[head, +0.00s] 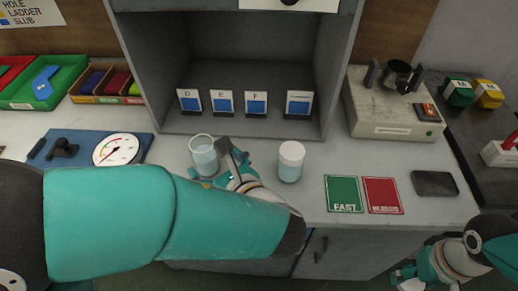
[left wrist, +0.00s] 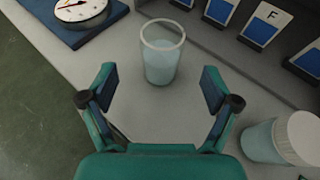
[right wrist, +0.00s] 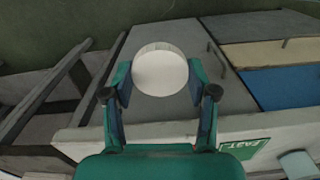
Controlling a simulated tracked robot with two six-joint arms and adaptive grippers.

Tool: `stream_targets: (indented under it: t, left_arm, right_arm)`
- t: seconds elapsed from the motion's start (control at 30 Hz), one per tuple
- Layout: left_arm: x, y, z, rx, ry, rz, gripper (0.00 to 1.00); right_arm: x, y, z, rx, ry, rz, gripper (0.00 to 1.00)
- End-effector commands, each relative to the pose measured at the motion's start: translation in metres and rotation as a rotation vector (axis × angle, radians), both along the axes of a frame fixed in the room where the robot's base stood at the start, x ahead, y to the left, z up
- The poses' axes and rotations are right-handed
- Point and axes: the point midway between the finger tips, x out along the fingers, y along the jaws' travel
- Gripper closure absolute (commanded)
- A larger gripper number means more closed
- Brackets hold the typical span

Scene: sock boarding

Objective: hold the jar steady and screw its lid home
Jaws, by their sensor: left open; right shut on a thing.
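An open clear jar (head: 203,158) with pale blue contents stands upright on the bench without a lid. It also shows in the left wrist view (left wrist: 162,60), just beyond my left fingertips. My left gripper (left wrist: 160,88) is open, its fingers spread to either side in front of the jar and not touching it. My right gripper (right wrist: 160,85) is shut on a round white lid (right wrist: 160,72), out past the bench's front edge with the floor below. In the head view my right gripper (head: 408,279) is at the lower right, its lid hard to make out.
A second jar (head: 290,163) with a white lid stands right of the open jar. A green card (head: 343,193), a red card (head: 382,195) and a dark phone (head: 435,184) lie farther right. A dial gauge (head: 117,149) is at left. A grey cubby (head: 240,125) stands behind.

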Motion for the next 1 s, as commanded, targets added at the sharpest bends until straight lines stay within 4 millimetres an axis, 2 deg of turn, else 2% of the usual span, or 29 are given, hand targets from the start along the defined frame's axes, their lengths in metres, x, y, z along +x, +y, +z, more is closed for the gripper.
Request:
stream_targets:
  t: [0.3, 0.77, 1.0]
  left_arm:
    - [0.036, 0.027, -0.020, 0.002, 0.004, 0.003, 0.12]
    - [0.043, 0.030, -0.023, 0.000, 0.002, 0.000, 0.12]
    - [0.066, 0.044, -0.038, 0.000, 0.004, 0.003, 0.12]
  right_arm:
    - [0.000, 0.000, -0.002, 0.000, 0.000, -0.001, 0.56]
    - [0.000, -0.001, -0.002, 0.000, 0.000, -0.002, 0.56]
    - [0.000, -0.001, -0.002, 0.000, 0.000, -0.002, 0.56]
